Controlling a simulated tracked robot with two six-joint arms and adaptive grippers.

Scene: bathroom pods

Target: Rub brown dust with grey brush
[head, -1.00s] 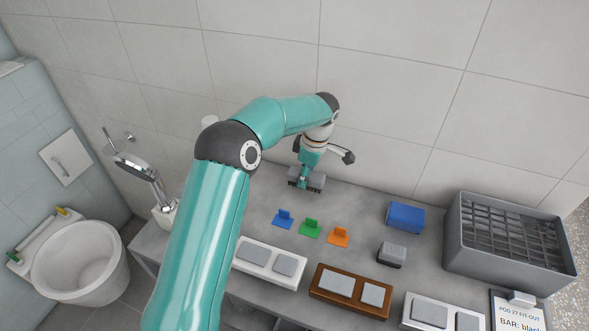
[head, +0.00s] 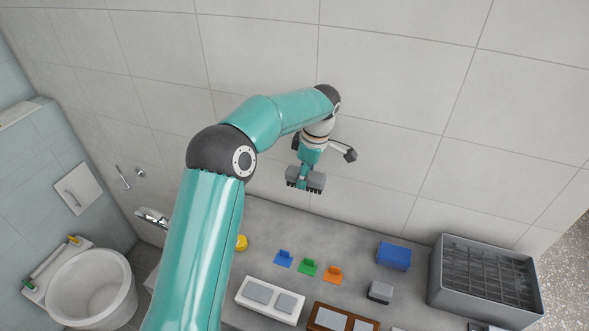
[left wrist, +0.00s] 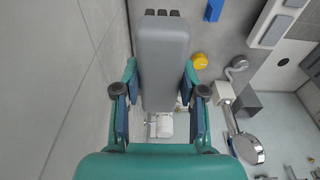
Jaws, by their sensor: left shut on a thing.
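My left gripper (head: 303,172) is shut on the grey brush (head: 313,183). In the head view the brush appears in front of the wall tiles, above the back edge of the counter, with dark bristles below. In the left wrist view the grey brush (left wrist: 165,60) stands out between the two fingers of my left gripper (left wrist: 160,100). I cannot make out any brown dust in either view. My right gripper is not in view.
The grey counter (head: 330,235) holds blue (head: 284,258), green (head: 308,267) and orange (head: 334,275) tags, a yellow round thing (head: 241,243), a blue block (head: 394,256) and a grey-black block (head: 380,292). A grey crate (head: 434,285) stands right. A toilet (head: 90,285) is left.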

